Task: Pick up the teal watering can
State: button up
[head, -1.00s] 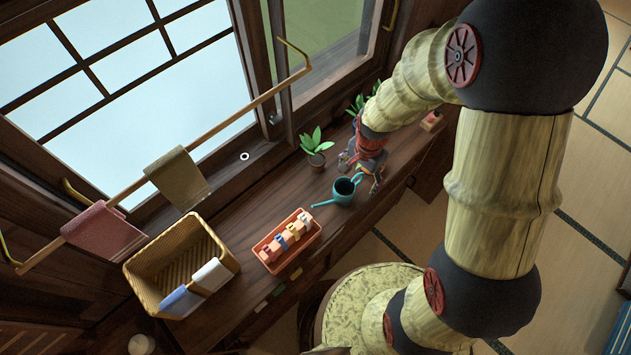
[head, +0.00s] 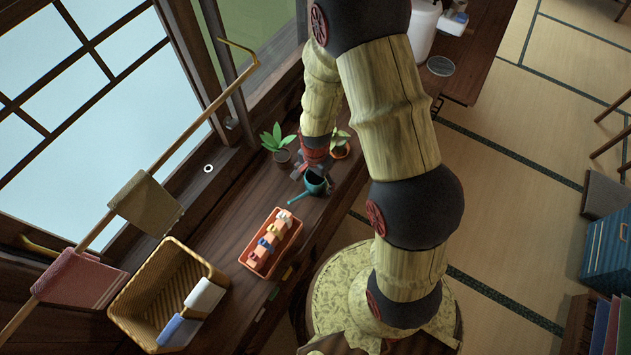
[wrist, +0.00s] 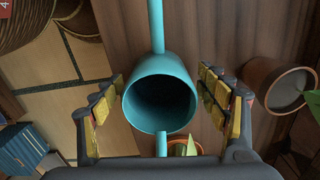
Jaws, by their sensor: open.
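The teal watering can (head: 316,184) stands upright on the dark wooden sill counter, its spout pointing left and toward the front in the head view. In the wrist view the teal watering can (wrist: 160,95) fills the middle, with its dark opening facing the camera, its spout at the top and its handle at the bottom. My gripper (wrist: 160,98) is open, with one yellow-padded finger on each side of the can. Gaps seem to show between the fingers and the can. In the head view my gripper (head: 308,172) is right at the can and partly hidden by my arm.
Potted plants (head: 278,143) and (head: 340,143) stand behind the can near the window. An orange tray (head: 262,268) of small blocks and a wicker basket (head: 130,300) with cloths are to the left. A terracotta pot (wrist: 270,82) is close beside one finger.

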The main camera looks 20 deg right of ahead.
jog(key=shift+c, duration=1.2)
jog(key=c, duration=1.1)
jog(key=shift+c, duration=0.6)
